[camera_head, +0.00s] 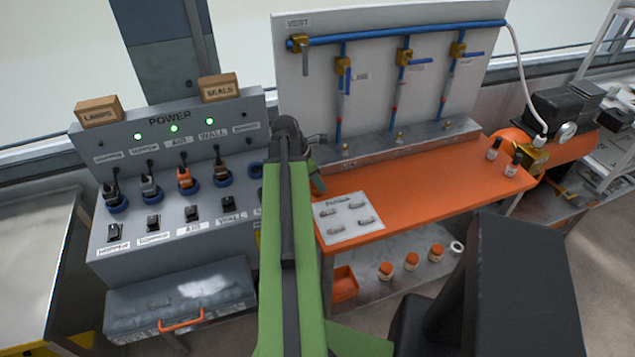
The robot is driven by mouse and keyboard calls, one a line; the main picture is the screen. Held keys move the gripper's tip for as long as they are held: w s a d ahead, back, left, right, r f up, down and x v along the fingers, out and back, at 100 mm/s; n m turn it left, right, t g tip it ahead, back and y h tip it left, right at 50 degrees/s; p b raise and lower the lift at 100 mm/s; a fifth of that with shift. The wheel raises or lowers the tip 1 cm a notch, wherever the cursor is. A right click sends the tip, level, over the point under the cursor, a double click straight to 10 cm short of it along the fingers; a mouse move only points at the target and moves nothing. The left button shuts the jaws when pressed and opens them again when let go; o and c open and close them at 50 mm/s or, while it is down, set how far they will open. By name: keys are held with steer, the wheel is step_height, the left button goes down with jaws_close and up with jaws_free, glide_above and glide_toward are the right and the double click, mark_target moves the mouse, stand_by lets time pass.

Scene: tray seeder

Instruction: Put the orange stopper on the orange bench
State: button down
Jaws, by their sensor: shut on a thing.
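The orange bench (420,195) stands right of centre, with a long flat orange top. My green arm reaches up the middle, and my gripper (317,172) is at its far end, by the bench's left end. The gripper is small and partly hidden by the arm. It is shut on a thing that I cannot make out. I cannot pick out the orange stopper for sure. I cannot tell whether the gripper touches the bench.
A white card (349,217) with small parts lies on the bench's front left. Two small bottles (494,149) (513,165) stand at its right end. The grey power panel (175,127) is left of my arm. The middle of the bench top is clear.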

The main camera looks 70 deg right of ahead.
steer(key=c, duration=0.9)
jaws_free()
steer(key=shift+r+p, duration=0.3)
steer(key=shift+p, duration=0.15)
steer(key=p+v, duration=1)
steer(key=v, duration=0.1)
steer(key=shift+w+a+r+p, duration=0.1)
steer(key=shift+a+r+p, duration=0.1)
steer(key=shift+r+p, duration=0.15)
steer(key=shift+f, duration=0.1)
